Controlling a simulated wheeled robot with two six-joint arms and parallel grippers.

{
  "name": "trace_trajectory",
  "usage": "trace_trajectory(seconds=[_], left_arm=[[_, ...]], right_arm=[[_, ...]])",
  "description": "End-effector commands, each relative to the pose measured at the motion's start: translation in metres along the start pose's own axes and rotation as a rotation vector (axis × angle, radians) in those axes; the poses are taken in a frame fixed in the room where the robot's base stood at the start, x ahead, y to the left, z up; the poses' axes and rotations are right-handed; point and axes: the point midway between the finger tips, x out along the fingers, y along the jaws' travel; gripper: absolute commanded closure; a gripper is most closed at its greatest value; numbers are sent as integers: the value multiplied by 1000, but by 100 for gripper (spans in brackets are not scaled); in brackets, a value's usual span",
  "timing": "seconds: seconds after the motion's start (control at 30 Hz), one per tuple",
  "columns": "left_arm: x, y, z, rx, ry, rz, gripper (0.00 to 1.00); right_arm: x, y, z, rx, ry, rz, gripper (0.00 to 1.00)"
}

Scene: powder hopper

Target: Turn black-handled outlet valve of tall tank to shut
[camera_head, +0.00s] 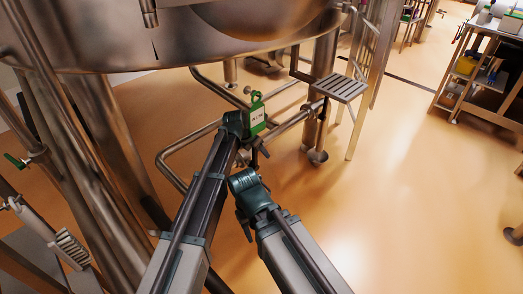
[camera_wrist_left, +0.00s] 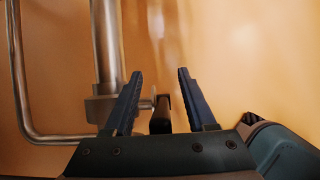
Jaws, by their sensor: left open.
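The tall steel tank (camera_head: 170,45) fills the upper left of the head view, with pipes below it. My left gripper (camera_head: 256,150) is low beneath it, largely hidden by its own wrist. In the left wrist view, my left gripper (camera_wrist_left: 160,75) is open. A black handle (camera_wrist_left: 161,116) appears between its two fingers, apart from both as far as I can see. A short stem joins the handle to a metal valve body (camera_wrist_left: 105,104) on a pipe. My right gripper (camera_head: 243,226) is behind and right of the left one; its fingers are unclear.
A green-handled valve (camera_head: 16,161) is at the far left. A shelf rack (camera_head: 480,75) stands at the upper right.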

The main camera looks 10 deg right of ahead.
Motion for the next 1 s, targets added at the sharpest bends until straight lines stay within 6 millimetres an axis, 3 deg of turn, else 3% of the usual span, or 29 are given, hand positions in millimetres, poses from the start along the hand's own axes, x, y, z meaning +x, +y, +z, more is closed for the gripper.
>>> trace_trajectory(seconds=[0.27,0.8,1.0], left_arm=[[-34,0,2,-1,0,0,44],[-122,-1,4,0,-1,-1,44],[-133,-1,3,1,-1,-1,44]], right_arm=[[-31,2,2,1,0,-4,50],[-108,9,6,3,-1,-11,50],[-117,10,7,3,-1,-11,50]])
